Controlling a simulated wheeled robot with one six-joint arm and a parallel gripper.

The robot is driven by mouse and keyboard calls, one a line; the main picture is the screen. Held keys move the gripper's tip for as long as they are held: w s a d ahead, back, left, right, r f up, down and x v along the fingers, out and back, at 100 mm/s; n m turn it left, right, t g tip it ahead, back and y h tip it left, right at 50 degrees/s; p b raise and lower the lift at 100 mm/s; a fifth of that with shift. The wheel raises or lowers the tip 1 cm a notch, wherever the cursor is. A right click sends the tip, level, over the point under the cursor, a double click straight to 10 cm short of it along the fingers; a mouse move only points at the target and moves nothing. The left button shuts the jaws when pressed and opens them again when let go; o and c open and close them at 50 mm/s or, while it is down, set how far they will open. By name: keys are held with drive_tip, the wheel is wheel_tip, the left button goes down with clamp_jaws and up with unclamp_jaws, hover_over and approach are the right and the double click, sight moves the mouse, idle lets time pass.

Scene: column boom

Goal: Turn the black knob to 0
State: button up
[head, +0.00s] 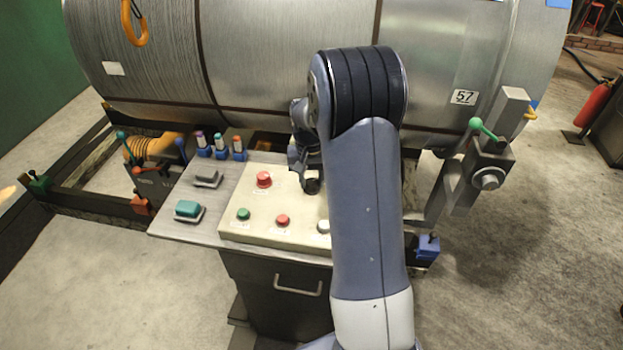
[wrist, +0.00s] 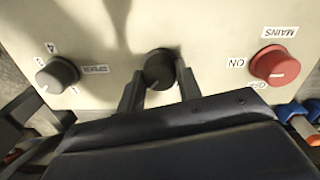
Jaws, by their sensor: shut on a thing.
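The black knob (wrist: 158,66) sits on the cream panel in the wrist view, between the two fingers of my gripper (wrist: 160,82). The fingers are closed on its sides. Its pointer mark and any number scale around it cannot be made out, so its setting is not readable. In the head view my gripper (head: 311,184) is down at the panel, right of the red mains knob, and the held knob cannot be told apart there.
A dark grey knob (wrist: 57,75) with numbers and a SPEED label is left in the wrist view. A red MAINS knob (wrist: 275,66) is right. In the head view, green (head: 243,214), red (head: 282,220) and white (head: 323,226) buttons line the panel's front. A large drum (head: 270,60) stands behind.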

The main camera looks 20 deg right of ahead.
sight(310, 182)
drive_tip(key=n+b, duration=0.1)
drive_tip(key=n, duration=0.3)
drive_tip(key=shift+n, duration=2.2)
drive_tip(key=o, duration=1)
drive_tip(key=r, duration=0.5)
drive_tip(key=r+b, duration=0.1)
drive_tip(key=r, duration=0.4)
drive_tip(key=shift+s+a+r, duration=0.1)
drive_tip(key=shift+a+r, duration=0.1)
drive_tip(key=shift+r, duration=0.2)
